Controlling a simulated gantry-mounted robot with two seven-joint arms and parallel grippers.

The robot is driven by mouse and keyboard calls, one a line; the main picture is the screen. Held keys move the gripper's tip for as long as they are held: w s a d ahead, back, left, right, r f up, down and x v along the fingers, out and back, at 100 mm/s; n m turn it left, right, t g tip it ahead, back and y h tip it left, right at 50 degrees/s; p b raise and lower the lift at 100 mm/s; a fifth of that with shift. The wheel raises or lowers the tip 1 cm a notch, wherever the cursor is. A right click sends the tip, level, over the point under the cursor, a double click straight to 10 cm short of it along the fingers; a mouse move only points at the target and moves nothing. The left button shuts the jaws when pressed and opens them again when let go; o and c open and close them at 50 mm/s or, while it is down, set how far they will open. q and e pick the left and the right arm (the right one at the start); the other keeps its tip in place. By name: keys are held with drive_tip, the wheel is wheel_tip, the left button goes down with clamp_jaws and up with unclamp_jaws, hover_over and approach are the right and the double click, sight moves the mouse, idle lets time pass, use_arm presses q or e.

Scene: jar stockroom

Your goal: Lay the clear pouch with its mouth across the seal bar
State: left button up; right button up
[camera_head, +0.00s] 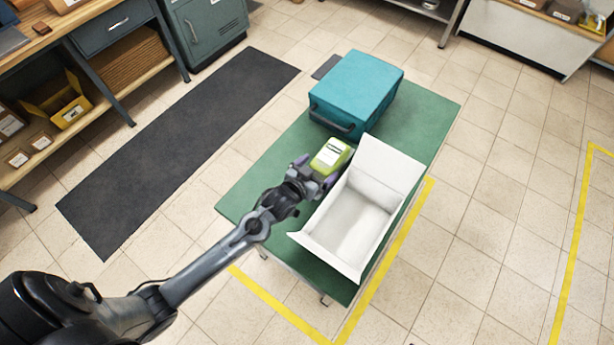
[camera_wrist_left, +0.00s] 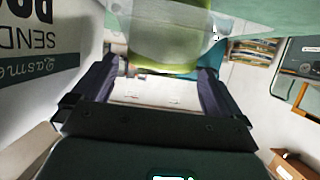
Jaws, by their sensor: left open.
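A yellow-green item with a white label (camera_head: 332,154) is on the green table beside the white box, just beyond my left gripper. In the left wrist view, a clear, see-through sheet with green behind it (camera_wrist_left: 168,42) lies at and past my fingertips; it looks like the clear pouch, but its mouth is not clear to me. My left gripper (camera_head: 314,172) is open, its two dark purple fingers on either side of the green item's near end in the left wrist view (camera_wrist_left: 155,78). Contact is unclear. I cannot make out a seal bar. My right gripper is out of view.
An open white box (camera_head: 352,218) stands right of my left gripper. A teal box with a dark handle (camera_head: 356,92) stands at the back of the green table (camera_head: 262,180). A dark mat (camera_head: 180,150) lies on the floor; the table's left part is bare.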

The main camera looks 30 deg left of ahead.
use_arm(q)
drive_tip(key=v, duration=0.5)
drive_tip(key=shift+s+r, duration=0.15)
drive_tip(key=shift+s, duration=0.2)
drive_tip(key=shift+s+r, duration=0.1)
drive_tip(key=shift+s, duration=0.05)
